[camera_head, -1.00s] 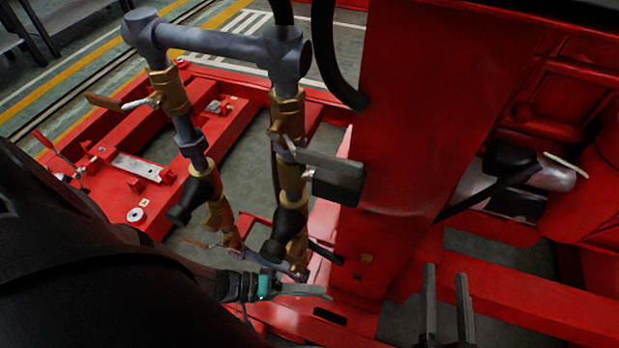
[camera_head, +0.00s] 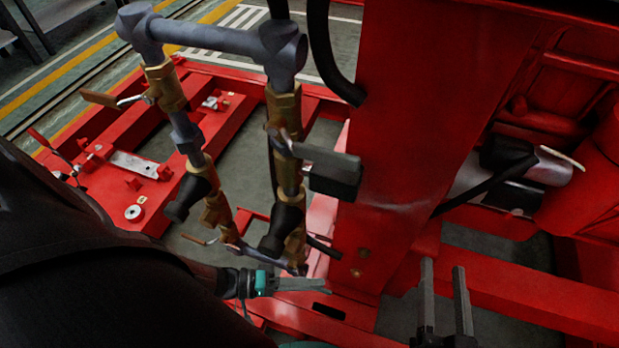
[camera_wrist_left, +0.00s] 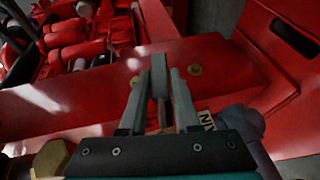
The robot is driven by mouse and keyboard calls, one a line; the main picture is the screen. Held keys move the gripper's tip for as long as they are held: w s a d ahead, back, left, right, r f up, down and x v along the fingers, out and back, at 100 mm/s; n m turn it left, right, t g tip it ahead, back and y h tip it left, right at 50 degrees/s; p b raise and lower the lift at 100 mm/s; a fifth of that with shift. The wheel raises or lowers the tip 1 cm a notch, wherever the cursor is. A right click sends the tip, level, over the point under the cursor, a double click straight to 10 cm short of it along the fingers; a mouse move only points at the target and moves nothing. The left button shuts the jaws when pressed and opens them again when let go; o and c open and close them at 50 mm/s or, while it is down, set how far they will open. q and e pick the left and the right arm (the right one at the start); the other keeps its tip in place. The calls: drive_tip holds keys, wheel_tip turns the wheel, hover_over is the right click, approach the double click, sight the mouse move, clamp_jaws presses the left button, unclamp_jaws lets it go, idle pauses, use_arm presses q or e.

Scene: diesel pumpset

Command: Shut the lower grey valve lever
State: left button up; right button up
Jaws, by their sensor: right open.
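The brass and grey pipework shows in the head view. On its right pipe, a dark grey lever (camera_head: 330,170) points right from the higher valve. My left gripper (camera_head: 320,286) is at the foot of this pipe, pointing right. In the left wrist view its two fingers (camera_wrist_left: 159,90) stand on either side of a narrow grey piece (camera_wrist_left: 158,76), which looks like the lower grey lever. I cannot tell whether they touch it. The lower lever is mostly hidden by the gripper in the head view. My right gripper (camera_head: 442,285) is open and empty at lower right.
A broad red upright panel (camera_head: 420,110) stands right of the pipes, close to my left fingers. A red beam (camera_head: 540,305) runs past my right gripper. A brown-handled lever (camera_head: 98,98) sits on the left pipe. A black hose (camera_head: 325,60) hangs above.

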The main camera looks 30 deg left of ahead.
use_arm(q)
drive_tip(key=o, duration=0.3)
drive_tip(key=shift+o, duration=0.2)
drive_tip(key=shift+s, duration=0.1)
drive_tip(key=v, duration=1.5)
drive_tip(key=shift+r, duration=0.15)
drive_tip(key=shift+c, duration=1.2)
